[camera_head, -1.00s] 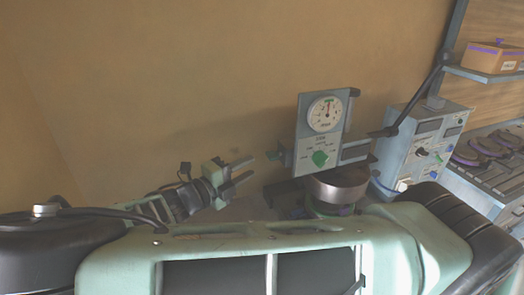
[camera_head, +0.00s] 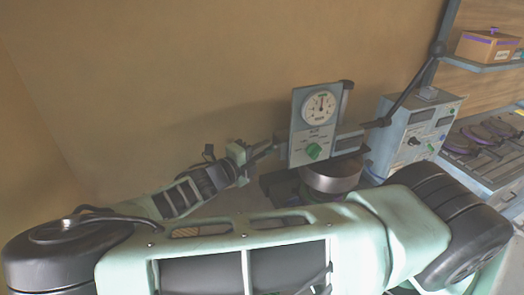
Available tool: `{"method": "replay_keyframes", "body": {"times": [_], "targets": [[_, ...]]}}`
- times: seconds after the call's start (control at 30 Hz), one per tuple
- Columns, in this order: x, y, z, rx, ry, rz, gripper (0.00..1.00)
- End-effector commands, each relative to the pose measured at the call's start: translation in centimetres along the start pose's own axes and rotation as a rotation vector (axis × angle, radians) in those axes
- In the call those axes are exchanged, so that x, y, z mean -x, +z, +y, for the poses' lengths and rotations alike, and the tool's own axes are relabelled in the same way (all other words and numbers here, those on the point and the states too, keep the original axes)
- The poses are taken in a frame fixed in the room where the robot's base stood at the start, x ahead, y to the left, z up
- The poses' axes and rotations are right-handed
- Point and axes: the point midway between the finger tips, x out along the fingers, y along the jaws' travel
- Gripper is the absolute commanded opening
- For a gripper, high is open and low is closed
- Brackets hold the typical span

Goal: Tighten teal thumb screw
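The press has an upright grey panel (camera_head: 299,142) with a round dial gauge (camera_head: 319,107) and a green knob (camera_head: 313,151) on its front. My gripper (camera_head: 270,146) is at the left edge of this panel, its fingers pointing right toward it. I cannot make out a separate teal thumb screw; the small fitting at the panel's left side is covered by or merges with my fingertips. Whether the fingers are closed on it or only beside it does not show.
A round metal drum (camera_head: 331,177) sits under the panel. A grey-blue instrument box (camera_head: 414,125) stands to the right, with a dark jointed arm (camera_head: 403,98) beside it. A shelf (camera_head: 488,69) holds an orange box (camera_head: 489,46). The wall left of the press is clear.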

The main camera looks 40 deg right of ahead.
Motion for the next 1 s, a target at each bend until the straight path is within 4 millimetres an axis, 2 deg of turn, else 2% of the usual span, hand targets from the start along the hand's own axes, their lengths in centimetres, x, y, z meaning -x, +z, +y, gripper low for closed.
{"method": "replay_keyframes", "body": {"times": [0.27, 0.47, 1.0], "targets": [[0.02, -0.01, 0.09, -0.022, -0.008, 0.000, 0.00], [0.00, 0.00, 0.19, -0.103, -0.043, 0.001, 0.00], [-0.07, 0.14, 0.70, -0.547, -0.227, 0.001, 0.00]]}}
